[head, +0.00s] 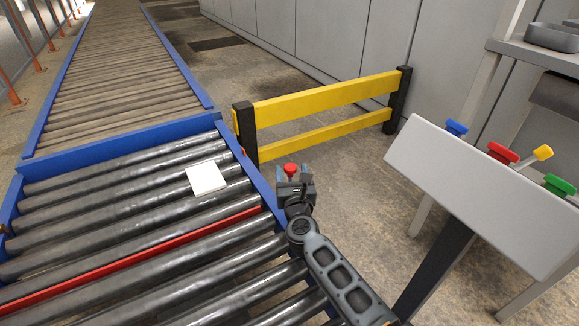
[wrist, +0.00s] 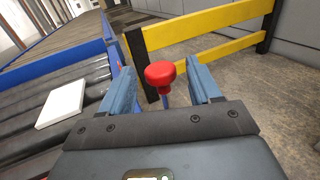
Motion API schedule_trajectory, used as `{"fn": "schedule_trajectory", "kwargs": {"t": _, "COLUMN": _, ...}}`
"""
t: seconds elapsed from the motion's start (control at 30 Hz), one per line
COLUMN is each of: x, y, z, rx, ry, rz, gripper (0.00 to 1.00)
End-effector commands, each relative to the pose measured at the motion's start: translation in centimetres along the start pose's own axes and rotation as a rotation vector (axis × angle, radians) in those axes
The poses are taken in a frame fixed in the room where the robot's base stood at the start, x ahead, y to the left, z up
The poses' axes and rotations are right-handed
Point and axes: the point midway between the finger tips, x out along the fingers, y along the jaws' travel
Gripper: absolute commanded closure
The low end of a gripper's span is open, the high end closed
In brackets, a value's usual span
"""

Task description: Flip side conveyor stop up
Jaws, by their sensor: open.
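A red knob (head: 291,169) stands at the right side of the conveyor (head: 262,184). It also shows in the wrist view (wrist: 160,74), on a thin stem, between my fingers with gaps on both sides. My gripper (head: 293,180) is open around it; the blue fingers show in the wrist view (wrist: 158,68). A red bar (head: 140,258) lies across the conveyor between the rollers, low and near roller level; I take it for the stop. The lower end of the stem is hidden behind my gripper.
A white square board (head: 206,178) lies on the rollers beyond the red bar. A yellow barrier (head: 325,98) stands behind my gripper. A grey panel with colored buttons and a yellow-topped lever (head: 470,185) is at right. Bare floor lies between.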

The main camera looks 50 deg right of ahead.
Motion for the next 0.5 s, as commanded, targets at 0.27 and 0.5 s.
{"fn": "schedule_trajectory", "kwargs": {"t": 0.27, "x": 3.8, "y": 0.0, "z": -0.2, "rx": -0.001, "ry": -0.001, "rz": -0.001, "gripper": 0.38}}
{"fn": "schedule_trajectory", "kwargs": {"t": 0.5, "x": 4.7, "y": 0.0, "z": 0.0, "rx": -0.003, "ry": 0.000, "rz": 0.001, "gripper": 0.38}}
